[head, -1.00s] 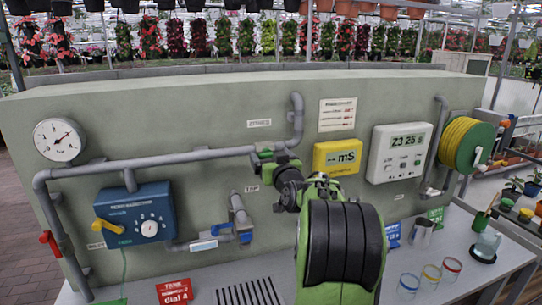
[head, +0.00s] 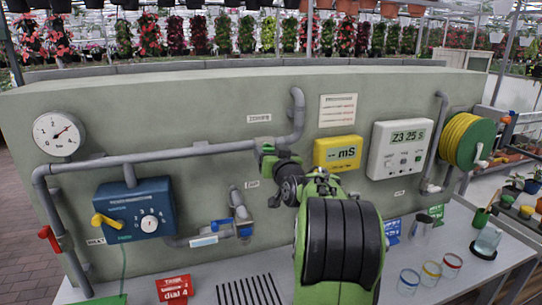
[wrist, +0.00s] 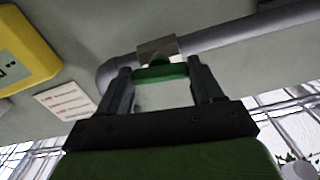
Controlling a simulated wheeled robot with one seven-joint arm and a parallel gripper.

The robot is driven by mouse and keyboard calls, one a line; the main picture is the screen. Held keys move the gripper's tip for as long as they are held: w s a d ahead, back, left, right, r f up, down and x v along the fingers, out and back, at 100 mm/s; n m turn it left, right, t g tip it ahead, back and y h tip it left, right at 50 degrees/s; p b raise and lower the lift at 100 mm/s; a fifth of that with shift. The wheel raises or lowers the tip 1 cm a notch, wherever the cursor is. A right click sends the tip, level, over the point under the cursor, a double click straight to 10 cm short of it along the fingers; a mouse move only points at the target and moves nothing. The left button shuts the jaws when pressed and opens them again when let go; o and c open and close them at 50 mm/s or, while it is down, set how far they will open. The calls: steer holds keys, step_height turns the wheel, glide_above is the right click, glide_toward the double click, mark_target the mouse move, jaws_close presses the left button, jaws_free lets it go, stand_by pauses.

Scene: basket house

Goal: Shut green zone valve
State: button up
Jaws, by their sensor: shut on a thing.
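The green valve handle (wrist: 160,72) sits between the fingers of my gripper (wrist: 159,72) in the wrist view, just below a clamp-like body on the grey pipe (wrist: 240,32). My gripper is shut on it, with a finger at each end. The handle looks roughly in line with the pipe, slightly tilted; its exact angle is hard to tell.
The yellow meter (head: 338,153) and a white display box (head: 398,149) hang right of my wrist. A blue controller (head: 136,209), a blue-handled valve (head: 243,218) and a red-handled valve (head: 48,236) are to the left. Jars (head: 430,272) stand on the bench at right.

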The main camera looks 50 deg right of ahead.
steer(key=shift+m+b, duration=0.8)
steer(key=shift+m, duration=7.3)
steer(key=o, duration=1.1)
steer(key=shift+c, duration=0.2)
steer(key=b+v, duration=0.3)
steer(key=v, duration=1.2)
steer(key=shift+s+a, duration=0.2)
steer(key=shift+s, duration=0.15)
